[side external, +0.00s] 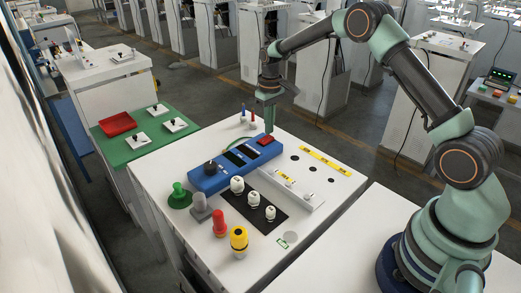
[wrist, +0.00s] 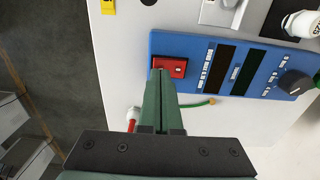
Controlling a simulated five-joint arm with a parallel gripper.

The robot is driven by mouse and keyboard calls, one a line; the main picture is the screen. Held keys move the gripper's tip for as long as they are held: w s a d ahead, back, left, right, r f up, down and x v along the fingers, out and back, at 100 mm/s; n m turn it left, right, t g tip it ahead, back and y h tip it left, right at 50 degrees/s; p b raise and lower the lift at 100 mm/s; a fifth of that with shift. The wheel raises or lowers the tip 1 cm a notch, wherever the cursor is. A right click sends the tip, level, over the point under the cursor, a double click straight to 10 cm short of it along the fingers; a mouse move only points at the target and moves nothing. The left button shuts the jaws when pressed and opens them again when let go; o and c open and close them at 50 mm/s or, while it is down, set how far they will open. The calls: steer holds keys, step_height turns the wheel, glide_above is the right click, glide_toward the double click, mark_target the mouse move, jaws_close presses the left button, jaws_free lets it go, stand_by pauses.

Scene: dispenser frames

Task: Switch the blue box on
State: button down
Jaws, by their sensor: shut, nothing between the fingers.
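The blue box (side external: 222,170) lies on the white table, with a red switch (side external: 265,140) at its far right end, a black knob at its near left end and dark panels between. In the wrist view, the blue box (wrist: 219,52) runs across the upper right and its red switch (wrist: 174,66) is near the centre. My gripper (side external: 268,129) is shut and empty, pointing down over the red switch end. In the wrist view the closed fingertips (wrist: 160,74) overlap the left part of the red switch. I cannot tell whether they touch it. Part of the switch is hidden.
Several white fittings (side external: 254,198) stand on a black plate in front of the box. Green, grey, red and yellow (side external: 239,238) pieces stand at the table's near left. Thin red and blue pieces (side external: 243,113) stand behind the box. A grey block with switches (side external: 291,187) sits right of it.

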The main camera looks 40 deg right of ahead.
mark_target(269, 137)
steer(key=shift+f, duration=0.75)
stand_by(0.4)
steer(key=shift+r, duration=3.5)
